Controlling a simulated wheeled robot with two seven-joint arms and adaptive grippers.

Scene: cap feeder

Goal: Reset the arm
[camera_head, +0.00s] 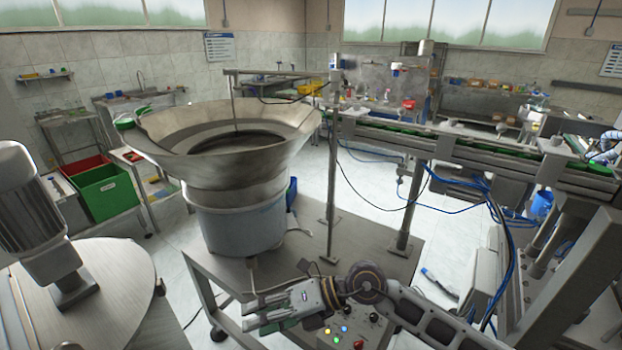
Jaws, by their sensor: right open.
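My right arm comes in from the lower right, bent at a round dark joint. Its gripper (252,315) points left and is open, with nothing visible between the fingers. It is over the front of the grey metal table, in front of the feeder bowl (215,192) and beside a control panel (345,338) with several coloured buttons. My left gripper is not in view.
The wide steel bowl stands on the metal table (290,258) with a thin post beside it. A conveyor (465,150) with green caps runs right. A motor (30,205) and round metal lid (100,290) are at left. Blue hoses (505,260) hang at right.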

